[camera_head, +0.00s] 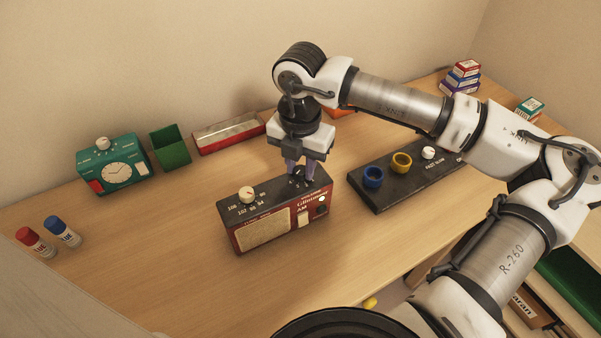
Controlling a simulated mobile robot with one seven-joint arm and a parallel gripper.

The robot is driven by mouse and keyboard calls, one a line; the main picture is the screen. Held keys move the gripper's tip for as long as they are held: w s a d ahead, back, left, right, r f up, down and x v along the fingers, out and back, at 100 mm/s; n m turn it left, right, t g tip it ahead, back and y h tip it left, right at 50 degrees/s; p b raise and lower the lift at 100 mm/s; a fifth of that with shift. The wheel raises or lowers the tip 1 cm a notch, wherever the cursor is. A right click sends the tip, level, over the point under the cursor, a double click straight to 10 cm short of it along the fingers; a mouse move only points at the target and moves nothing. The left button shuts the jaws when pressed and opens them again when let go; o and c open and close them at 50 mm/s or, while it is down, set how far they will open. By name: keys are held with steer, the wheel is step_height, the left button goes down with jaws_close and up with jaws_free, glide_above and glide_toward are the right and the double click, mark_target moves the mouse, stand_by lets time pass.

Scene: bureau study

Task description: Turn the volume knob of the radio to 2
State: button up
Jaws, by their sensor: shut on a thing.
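The radio (251,231) is a red box with a black top, a beige speaker grille and the name on its right front. It stands upright on the wooden desk. A cream dial knob (247,195) with printed numbers around it sits on the left of its top. My gripper (300,181) points straight down at the right part of the radio's top. Its jaws are shut on a small dark knob there, by its place the volume knob. The fingers hide most of this knob, and I cannot read its setting.
Behind the radio stand a green clock (122,172), a green bin (171,149) and a red tray (205,145). A black panel (400,192) with blue, yellow and white knobs lies at right. Two glue sticks (66,232) stand at left. The desk front is clear.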

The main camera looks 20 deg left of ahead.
mark_target(300, 170)
steer(key=n+b, duration=0.6)
steer(key=shift+f, duration=0.25)
steer(key=n+b, duration=0.3)
steer(key=n, duration=0.3)
steer(key=shift+r, duration=0.2)
steer(key=shift+n, duration=0.3)
steer(key=o, duration=1)
steer(key=shift+r, duration=0.1)
step_height(300, 170, up, 14)
steer(key=shift+f, duration=0.2)
